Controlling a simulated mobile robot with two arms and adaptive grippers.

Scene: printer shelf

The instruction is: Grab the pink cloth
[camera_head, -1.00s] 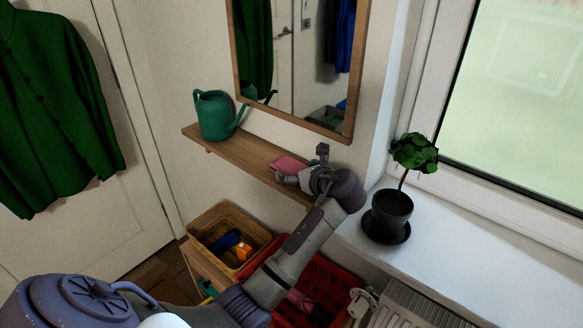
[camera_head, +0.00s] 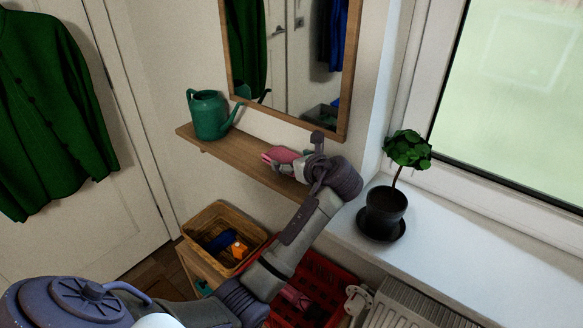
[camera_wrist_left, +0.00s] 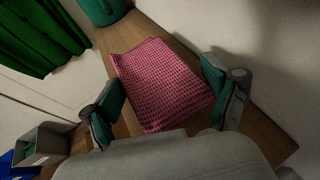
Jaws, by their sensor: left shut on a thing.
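The pink cloth (camera_head: 281,155) is at the wooden wall shelf (camera_head: 245,160), below the mirror. In the left wrist view the cloth (camera_wrist_left: 165,85) shows a dark check pattern and lies between the green-padded fingers. My left gripper (camera_head: 284,164) reaches in over the shelf from the front right and is shut on the cloth. Its fingers (camera_wrist_left: 163,100) stand well apart, with the cloth filling most of the gap. My right gripper is not in view.
A green watering can (camera_head: 209,114) stands on the shelf's left end. A potted plant (camera_head: 384,212) stands on the windowsill. Below are a wicker basket (camera_head: 211,222) and a red crate (camera_head: 325,268). A mirror (camera_head: 345,100) hangs close above the shelf.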

